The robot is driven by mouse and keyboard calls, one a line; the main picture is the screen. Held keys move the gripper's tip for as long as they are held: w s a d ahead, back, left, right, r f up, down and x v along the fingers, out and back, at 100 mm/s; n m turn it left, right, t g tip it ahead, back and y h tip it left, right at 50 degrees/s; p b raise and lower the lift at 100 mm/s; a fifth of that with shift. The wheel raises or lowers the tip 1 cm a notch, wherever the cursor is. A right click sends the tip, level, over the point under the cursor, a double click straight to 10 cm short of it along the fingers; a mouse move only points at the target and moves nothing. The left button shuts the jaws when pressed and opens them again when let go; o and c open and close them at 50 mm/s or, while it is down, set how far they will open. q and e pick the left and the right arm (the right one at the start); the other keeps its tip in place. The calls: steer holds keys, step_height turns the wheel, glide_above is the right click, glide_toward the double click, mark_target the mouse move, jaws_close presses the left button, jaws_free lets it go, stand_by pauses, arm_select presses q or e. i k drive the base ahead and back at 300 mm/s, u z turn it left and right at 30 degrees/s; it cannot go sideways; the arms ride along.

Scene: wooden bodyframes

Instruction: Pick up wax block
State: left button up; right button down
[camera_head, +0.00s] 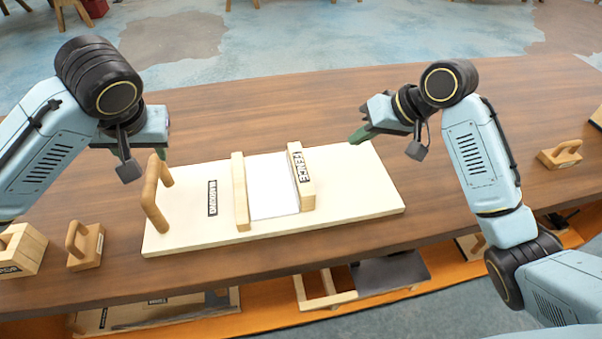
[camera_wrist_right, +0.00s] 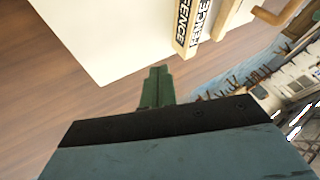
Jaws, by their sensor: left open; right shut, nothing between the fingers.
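I cannot tell for sure which piece is the wax block, as no readable label names it. Small wooden blocks with arched handles stand on the table: one (camera_head: 85,248) at the left front, a larger one (camera_head: 22,250) at the left edge with a partly cut-off label, and one (camera_head: 560,155) at the far right. My left gripper (camera_head: 158,146) is open and empty above the left end of the pale board, near its tall handle. My right gripper (camera_head: 360,136) is shut and empty above the board's far right edge; its closed green fingers (camera_wrist_right: 157,86) show in the right wrist view.
The pale board (camera_head: 350,185) lies mid-table, bearing a wooden handle (camera_head: 153,205), a "FENCE" bar (camera_head: 301,178), a plain bar (camera_head: 240,190) and a white sheet (camera_head: 272,187) between them. Frames and boards (camera_head: 325,290) lie on a lower shelf. The table's back is clear.

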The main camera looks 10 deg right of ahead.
mark_target(84, 243)
steer(key=k, duration=1)
